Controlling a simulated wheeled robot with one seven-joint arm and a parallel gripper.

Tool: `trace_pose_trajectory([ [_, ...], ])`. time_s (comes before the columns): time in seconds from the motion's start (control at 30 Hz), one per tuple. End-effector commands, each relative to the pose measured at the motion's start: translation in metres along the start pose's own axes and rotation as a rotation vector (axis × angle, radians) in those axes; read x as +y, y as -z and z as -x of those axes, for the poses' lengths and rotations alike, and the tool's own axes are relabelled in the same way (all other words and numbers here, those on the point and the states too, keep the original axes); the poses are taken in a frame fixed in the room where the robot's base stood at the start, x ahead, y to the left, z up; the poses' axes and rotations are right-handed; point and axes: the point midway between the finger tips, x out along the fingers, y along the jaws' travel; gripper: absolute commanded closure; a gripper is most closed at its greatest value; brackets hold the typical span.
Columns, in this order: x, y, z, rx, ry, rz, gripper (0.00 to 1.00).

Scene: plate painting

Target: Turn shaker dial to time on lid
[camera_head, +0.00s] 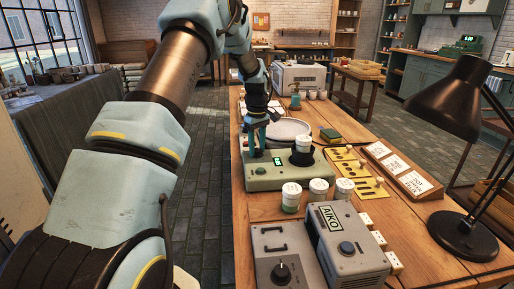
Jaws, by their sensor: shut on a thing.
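The shaker (300,176) is a pale green box on the wooden table, with a small lit green display (278,161) on its front. A jar with a white lid (303,141) stands upright in a dark holder on the shaker's right side. Any writing on the lid is too small to read, and so are the display digits. My gripper (259,150) points down at the shaker's left end, left of the jar. Its teal fingers are shut on what seems to be the shaker dial, which they mostly hide.
White-lidded jars (319,190) stand in front of the shaker. Nearer are the grey AIKO machine (357,252) and a grey box with a black knob (283,270). A round grey plate (288,129) lies behind. Yellow plates and a card stand are right, beside a black lamp (465,235).

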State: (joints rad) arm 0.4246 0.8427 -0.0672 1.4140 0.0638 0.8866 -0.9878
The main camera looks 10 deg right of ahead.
Motion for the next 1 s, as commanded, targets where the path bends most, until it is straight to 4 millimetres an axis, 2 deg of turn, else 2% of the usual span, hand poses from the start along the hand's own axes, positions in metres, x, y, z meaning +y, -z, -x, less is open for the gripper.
trace_pose_trajectory([
  [0.03,-0.0002,0.0,0.0001,0.0,0.0,0.0,0.67],
  [0.33,-0.0003,0.0001,0.0002,0.0,0.001,0.0,1.0],
  [0.73,-0.0004,0.0002,0.0005,0.0,0.001,-0.041,1.0],
  [1.0,-0.0002,0.0006,0.0009,0.0,0.001,-0.207,1.0],
])
